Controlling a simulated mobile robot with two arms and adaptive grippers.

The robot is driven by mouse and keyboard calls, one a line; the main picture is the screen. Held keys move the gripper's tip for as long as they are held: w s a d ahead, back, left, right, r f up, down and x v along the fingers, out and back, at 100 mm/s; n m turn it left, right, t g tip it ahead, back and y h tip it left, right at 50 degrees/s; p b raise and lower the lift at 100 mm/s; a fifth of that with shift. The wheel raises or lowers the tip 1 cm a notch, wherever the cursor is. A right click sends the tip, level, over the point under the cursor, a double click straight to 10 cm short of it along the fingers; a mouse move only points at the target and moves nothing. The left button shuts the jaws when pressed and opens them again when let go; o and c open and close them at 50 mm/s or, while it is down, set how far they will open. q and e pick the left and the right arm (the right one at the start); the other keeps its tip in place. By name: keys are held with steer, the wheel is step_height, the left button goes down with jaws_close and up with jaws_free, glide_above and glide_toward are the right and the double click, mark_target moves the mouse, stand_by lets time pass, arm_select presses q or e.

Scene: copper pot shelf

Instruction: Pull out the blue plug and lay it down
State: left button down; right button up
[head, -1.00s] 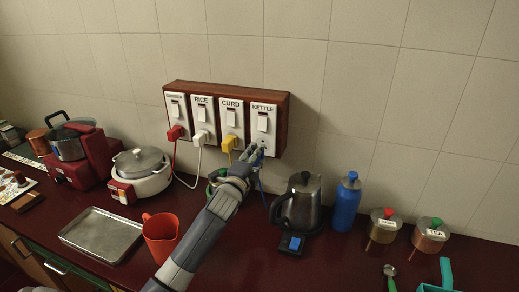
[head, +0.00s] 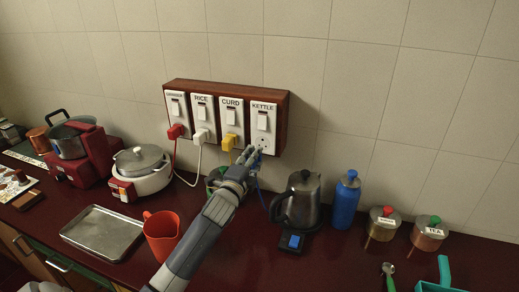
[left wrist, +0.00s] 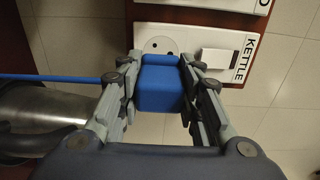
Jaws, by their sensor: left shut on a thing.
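The blue plug (left wrist: 160,85) is held between the two fingers of my left gripper (left wrist: 160,95) in the left wrist view. In the head view my left gripper (head: 248,157) is just below and in front of the KETTLE plate (head: 262,105), and its fingers mostly hide the plug. The socket (left wrist: 157,45) shows its bare holes above the plug, so the plug is out, close in front of the plate's lower edge. The blue cord (left wrist: 60,77) runs left from the plug. My right gripper is not in view.
Red, white and yellow plugs sit in the neighbouring sockets of the wooden board (head: 284,125). A kettle (head: 303,205) and a blue bottle (head: 346,203) stand right of my arm. An orange jug (head: 160,238) and a metal tray (head: 102,233) are left. Clear counter (head: 240,265) shows at the front.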

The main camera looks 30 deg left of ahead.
arm_select(q)
steer(key=s+f+b, duration=0.4)
steer(key=f+b, duration=0.1)
steer(key=f, duration=0.4)
steer(key=s+f+b, duration=0.4)
steer(key=f+b, duration=0.1)
steer(key=f, duration=0.4)
steer(key=shift+s+d+b, duration=0.2)
steer(key=shift+d+b, duration=0.05)
steer(key=shift+b, duration=0.15)
stand_by(1.2)
steer(key=shift+r, duration=0.1)
